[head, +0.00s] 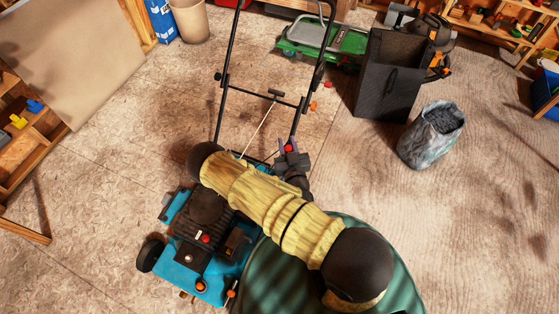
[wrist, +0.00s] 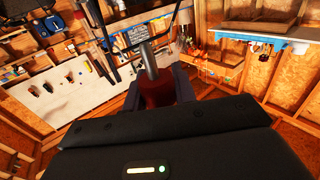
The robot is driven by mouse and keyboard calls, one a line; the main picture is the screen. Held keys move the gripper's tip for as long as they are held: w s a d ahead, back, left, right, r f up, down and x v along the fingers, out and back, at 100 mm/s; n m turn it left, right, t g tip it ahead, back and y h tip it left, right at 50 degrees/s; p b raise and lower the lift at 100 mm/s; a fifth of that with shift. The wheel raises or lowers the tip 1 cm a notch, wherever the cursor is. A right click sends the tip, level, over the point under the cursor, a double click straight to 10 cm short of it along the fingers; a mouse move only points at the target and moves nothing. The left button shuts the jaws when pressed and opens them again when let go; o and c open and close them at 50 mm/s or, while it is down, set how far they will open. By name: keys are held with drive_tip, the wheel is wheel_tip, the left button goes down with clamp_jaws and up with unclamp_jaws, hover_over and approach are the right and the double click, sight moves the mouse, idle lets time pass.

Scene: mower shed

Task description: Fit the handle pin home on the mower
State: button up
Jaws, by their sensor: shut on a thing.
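The mower has a teal deck (head: 178,273) with a black engine, and a tall black handle (head: 228,88) rises from it. My gripper (head: 289,152) is beside the lower right part of the handle. It is shut on the handle pin, whose red grip shows as a small spot in the head view. In the wrist view the red grip (wrist: 156,93) sits between the fingers, and the grey metal pin (wrist: 149,60) points up and away. A dark handle tube (wrist: 100,25) runs close to its left. I cannot tell whether the pin touches the handle. My arm hides part of the mower.
A black grass box (head: 388,75) and a grey sack (head: 432,135) stand to the right. A green machine (head: 325,40) is behind the handle. Wooden shelves (head: 22,125) stand at left.

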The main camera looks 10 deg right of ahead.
drive_tip(key=w+f+m+h+b, duration=0.1)
drive_tip(key=w+f+b, duration=0.4)
drive_tip(key=f+b, duration=0.5)
drive_tip(key=w+f+m+h+b, duration=0.1)
drive_tip(key=w+f+b, duration=0.4)
drive_tip(key=f+b, duration=0.6)
drive_tip(key=w+f+m+g+h+b, duration=0.1)
drive_tip(key=w+f+h+b, duration=0.2)
drive_tip(key=f+b, duration=0.8)
drive_tip(key=b+x, duration=0.2)
drive_tip(key=b, duration=0.8)
drive_tip(key=shift+w+b, duration=0.2)
drive_tip(key=shift+b, duration=0.2)
drive_tip(key=shift+f+b, duration=1.85)
drive_tip(key=shift+f, duration=1.05)
drive_tip(key=shift+f+b, duration=1.25)
drive_tip(key=shift+f, duration=1.1)
